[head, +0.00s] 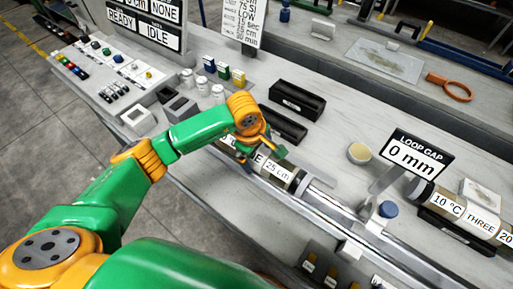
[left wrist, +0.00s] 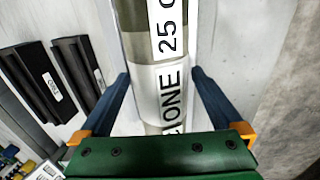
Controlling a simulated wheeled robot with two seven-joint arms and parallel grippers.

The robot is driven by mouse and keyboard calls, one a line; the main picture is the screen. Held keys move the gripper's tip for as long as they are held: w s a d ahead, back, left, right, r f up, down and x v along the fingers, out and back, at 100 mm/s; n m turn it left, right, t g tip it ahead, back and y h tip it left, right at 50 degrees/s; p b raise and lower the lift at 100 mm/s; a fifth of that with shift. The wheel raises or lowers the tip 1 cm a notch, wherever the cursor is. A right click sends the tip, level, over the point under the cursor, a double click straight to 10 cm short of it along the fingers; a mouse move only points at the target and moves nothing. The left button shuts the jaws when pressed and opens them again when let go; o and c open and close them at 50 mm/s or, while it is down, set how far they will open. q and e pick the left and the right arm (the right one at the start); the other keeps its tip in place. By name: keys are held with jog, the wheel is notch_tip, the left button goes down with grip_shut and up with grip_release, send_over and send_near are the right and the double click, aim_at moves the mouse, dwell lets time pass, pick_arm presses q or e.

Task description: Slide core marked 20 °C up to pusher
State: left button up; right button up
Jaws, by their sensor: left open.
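A core labelled ONE and 25 cm (head: 277,170) lies along a metal rail (head: 335,208). It shows close up in the left wrist view (left wrist: 155,75), with a further label cut off, so I cannot read a 20 °C mark. My left gripper (head: 245,150) is above the core's left part. In the left wrist view the gripper (left wrist: 160,90) is open, with one blue finger on each side of the core and gaps between. A second core, labelled 10 °C and THREE (head: 463,213), lies at the right. I cannot tell which part is the pusher. My right gripper is out of view.
A LOOP GAP 0 mm sign (head: 418,155) stands behind the rail, near a blue knob (head: 388,209). Black trays (head: 297,100) lie behind the core. White jars (head: 202,88) stand behind my arm. An orange-handled magnifier (head: 450,87) is farther back.

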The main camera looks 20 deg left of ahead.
pick_arm(q)
grip_shut()
dwell(0.3)
jog(key=shift+w+a, duration=0.2)
jog(key=shift+a, duration=0.05)
jog(key=shift+w+a+r+b, duration=0.1)
jog(key=shift+a+r+b, duration=0.1)
jog(key=shift+a+b, duration=0.1)
jog(key=shift+a, duration=0.15)
